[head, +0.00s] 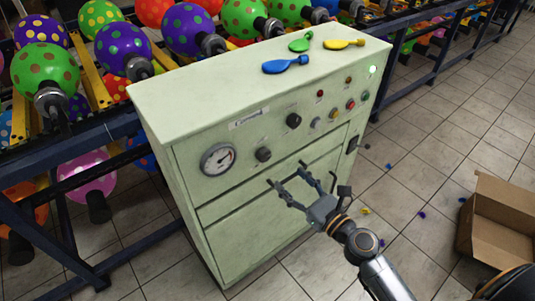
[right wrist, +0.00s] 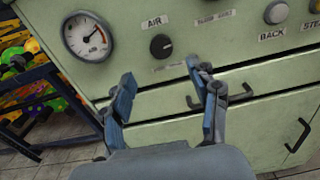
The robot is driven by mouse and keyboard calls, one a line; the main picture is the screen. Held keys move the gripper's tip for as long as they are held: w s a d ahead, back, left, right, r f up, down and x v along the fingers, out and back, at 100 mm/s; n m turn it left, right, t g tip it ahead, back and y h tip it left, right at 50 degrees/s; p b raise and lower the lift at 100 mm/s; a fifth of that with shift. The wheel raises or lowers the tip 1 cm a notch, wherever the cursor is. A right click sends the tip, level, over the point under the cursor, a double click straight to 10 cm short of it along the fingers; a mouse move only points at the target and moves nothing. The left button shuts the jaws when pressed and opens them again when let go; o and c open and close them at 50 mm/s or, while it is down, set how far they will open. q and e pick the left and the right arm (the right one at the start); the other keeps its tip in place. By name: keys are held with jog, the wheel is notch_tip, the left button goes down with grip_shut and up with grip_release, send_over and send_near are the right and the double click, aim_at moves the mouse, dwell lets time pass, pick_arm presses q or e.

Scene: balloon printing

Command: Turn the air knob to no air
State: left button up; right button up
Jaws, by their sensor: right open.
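The air knob (head: 263,154) is a small black round knob on the front of the pale green control cabinet (head: 190,112), just right of the pressure gauge (head: 217,160). In the right wrist view the knob (right wrist: 160,46) sits below a label reading AIR (right wrist: 154,21), with a small pale mark on its face. My right gripper (head: 288,175) is open and empty in front of the cabinet, apart from the knob. In the right wrist view its fingers (right wrist: 160,76) are spread, with the knob above the gap between the tips. My left gripper is not in view.
Another black knob (head: 294,120) and several coloured buttons are on the panel's right. Drawer handles (right wrist: 195,101) stick out below. Deflated balloons (head: 285,64) lie on top. Balloon racks (head: 60,150) stand behind and left. An open cardboard box (head: 495,225) is on the right floor.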

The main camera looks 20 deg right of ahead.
aim_at(266, 156)
jog(key=p+x, duration=0.1)
jog(key=x, duration=0.9)
jog(key=shift+w+f, duration=0.1)
jog(key=shift+w, duration=0.05)
jog(key=c, duration=1.1)
jog(key=shift+c, duration=0.2)
